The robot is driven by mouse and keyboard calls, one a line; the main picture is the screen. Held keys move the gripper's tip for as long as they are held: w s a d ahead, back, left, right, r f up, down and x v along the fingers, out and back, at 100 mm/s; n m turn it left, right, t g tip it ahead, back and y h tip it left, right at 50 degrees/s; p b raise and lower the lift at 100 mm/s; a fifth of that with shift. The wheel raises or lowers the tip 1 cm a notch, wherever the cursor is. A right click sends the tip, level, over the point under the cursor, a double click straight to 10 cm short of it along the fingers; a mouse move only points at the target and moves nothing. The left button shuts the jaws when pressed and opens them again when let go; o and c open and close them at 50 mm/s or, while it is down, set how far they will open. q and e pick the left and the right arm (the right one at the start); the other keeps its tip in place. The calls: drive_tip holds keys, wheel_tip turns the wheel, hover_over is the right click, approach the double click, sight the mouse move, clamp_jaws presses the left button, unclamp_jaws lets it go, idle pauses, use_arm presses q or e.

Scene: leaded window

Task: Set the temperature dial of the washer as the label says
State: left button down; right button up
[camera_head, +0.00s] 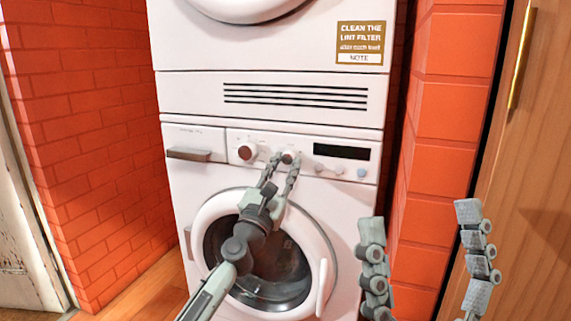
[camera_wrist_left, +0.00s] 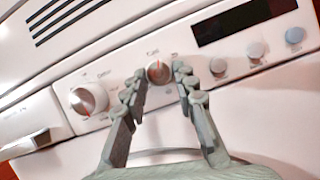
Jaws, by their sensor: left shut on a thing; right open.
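The washer (camera_head: 190,222) is the white lower machine with a round glass door. Its panel has a larger dial (camera_head: 247,152) on the left, also in the left wrist view (camera_wrist_left: 88,99), and a smaller dial (camera_head: 290,156) to its right. In the left wrist view the smaller dial (camera_wrist_left: 158,71) has a reddish pointer mark directed roughly upward. The print above both dials is too small to read surely. My left gripper (camera_head: 284,161) is shut on the smaller dial, one finger on each side. My right gripper (camera_head: 420,220) is open and empty, right of the washer door.
A brown-and-white label (camera_head: 361,43) on the upper machine reads "clean the lint filter"; its smaller line is unreadable. A dark display (camera_head: 342,152) and several round buttons (camera_head: 340,171) sit right of the dials. Brick walls flank the machines; a wooden door (camera_head: 530,150) stands at right.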

use_arm(q)
drive_tip(key=shift+a+m+g+h, duration=0.1)
drive_tip(key=shift+m+g+h, duration=0.5)
drive_tip(key=shift+m, duration=1.4)
drive_tip(key=c, duration=1.2)
unclamp_jaws()
drive_tip(key=v, duration=1.2)
drive_tip(key=shift+w+a+f, duration=0.1)
drive_tip(key=shift+a+f, duration=0.05)
drive_tip(key=shift+f, duration=0.1)
